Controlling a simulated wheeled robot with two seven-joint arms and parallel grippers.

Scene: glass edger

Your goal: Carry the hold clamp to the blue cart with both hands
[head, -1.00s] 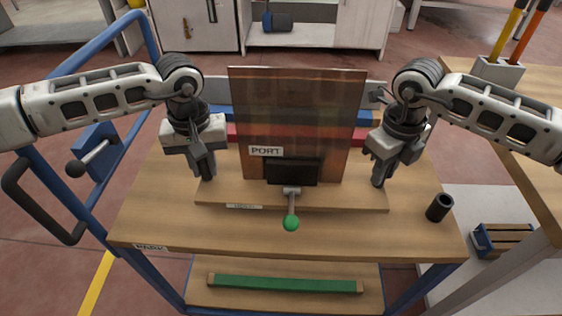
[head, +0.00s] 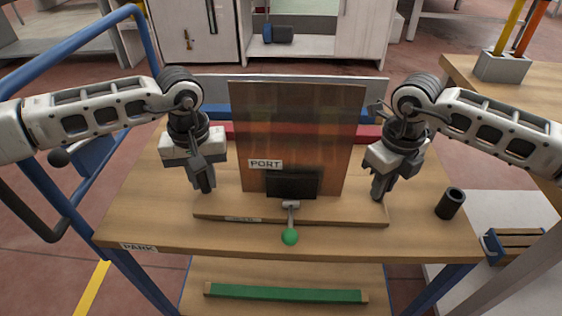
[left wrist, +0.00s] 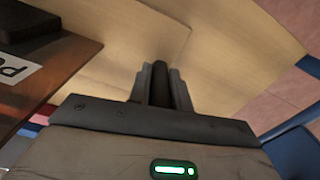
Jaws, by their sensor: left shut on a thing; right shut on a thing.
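The hold clamp has a long wooden base (head: 330,216), a black clamp block (head: 293,185) and a lever with a green knob (head: 290,237). An upright brownish see-through pane labelled PORT (head: 300,130) stands in it. My left gripper (head: 206,188) is shut at the base's left end, and my right gripper (head: 378,192) at its right end. In the left wrist view, my left gripper (left wrist: 160,85) has a dark upright piece between its fingers. The base is over the wooden top of the blue cart (head: 150,215); I cannot tell whether it touches.
A black cup (head: 450,203) stands right of the clamp. Blue and red strips lie behind the pane, partly hidden. A green bar (head: 290,293) lies on the lower shelf. A PARK label (head: 138,246) marks the cart's front left. A wooden table (head: 500,100) stands at right.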

